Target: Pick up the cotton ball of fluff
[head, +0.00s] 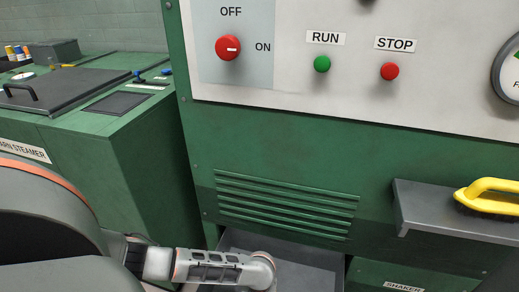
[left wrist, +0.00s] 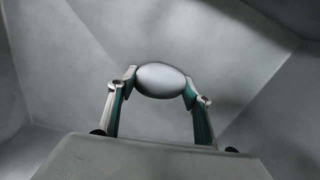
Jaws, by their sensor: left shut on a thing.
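The cotton ball of fluff (left wrist: 161,76) is a smooth, pale grey oval in the left wrist view. It sits between the two fingertips of my left gripper (left wrist: 160,86), which touch it on both sides. The gripper is shut on it, inside a grey space with sloping walls. In the head view my left arm comes in from the left and reaches down over an open grey tray (head: 310,278) at the bottom of the green machine. The left fingers and the ball cannot be made out there. My right gripper is not in view.
The green machine's panel (head: 300,80) has a red knob (head: 228,47), a green RUN button (head: 322,64) and a red STOP button (head: 389,71). A grey shelf (head: 430,205) with a yellow-handled brush (head: 488,197) juts out at right. A yarn steamer (head: 150,150) stands at left.

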